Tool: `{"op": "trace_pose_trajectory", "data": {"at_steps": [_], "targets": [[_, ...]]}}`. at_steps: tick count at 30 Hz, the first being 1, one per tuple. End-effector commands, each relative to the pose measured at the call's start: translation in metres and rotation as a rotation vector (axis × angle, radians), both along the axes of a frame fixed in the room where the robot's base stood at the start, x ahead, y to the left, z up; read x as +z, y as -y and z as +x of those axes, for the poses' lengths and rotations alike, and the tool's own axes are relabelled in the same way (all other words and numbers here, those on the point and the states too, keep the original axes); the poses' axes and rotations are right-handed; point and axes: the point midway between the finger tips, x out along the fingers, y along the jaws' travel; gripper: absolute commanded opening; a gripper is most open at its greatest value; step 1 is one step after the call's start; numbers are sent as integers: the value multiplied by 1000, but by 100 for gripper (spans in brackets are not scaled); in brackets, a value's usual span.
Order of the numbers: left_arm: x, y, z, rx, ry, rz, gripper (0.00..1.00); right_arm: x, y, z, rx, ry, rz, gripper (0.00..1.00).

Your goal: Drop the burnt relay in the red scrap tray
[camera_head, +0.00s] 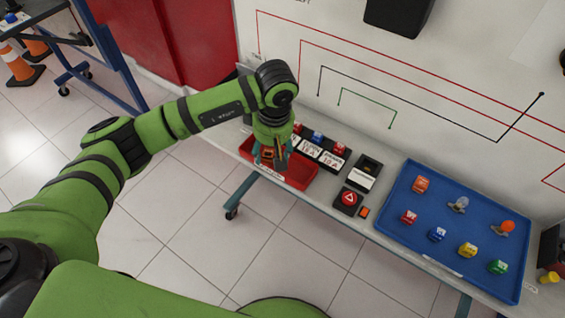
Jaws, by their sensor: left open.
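The red scrap tray (297,178) sits near the left end of the narrow bench, with a white label on its front. My left gripper (271,158) points down over the tray, with its fingers apart. A small orange and dark item (267,153) shows at the fingers; it may be the burnt relay, but I cannot tell whether it touches the fingers or the tray. My wrist and the fingers hide part of the tray's inside. My right gripper is not in view.
Right of the tray stand a row of labelled fuse holders (322,150), a dark block with a white label (364,174) and a red warning button (348,199). A blue tray (400,216) farther right holds several small coloured parts. A wall panel rises behind.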

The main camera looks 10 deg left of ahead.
Motion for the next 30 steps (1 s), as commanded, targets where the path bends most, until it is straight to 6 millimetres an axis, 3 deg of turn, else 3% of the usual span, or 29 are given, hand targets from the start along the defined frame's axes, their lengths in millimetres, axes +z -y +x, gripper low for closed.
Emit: {"op": "trace_pose_trajectory", "data": {"at_steps": [5,12,18,30], "targets": [[23,2,0,-1,6,-1,61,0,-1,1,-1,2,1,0],[75,7,-4,-1,7,-1,61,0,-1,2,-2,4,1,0],[106,10,-7,1,4,0,61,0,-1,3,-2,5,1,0],[118,11,-9,0,1,-1,61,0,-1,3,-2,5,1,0]]}}
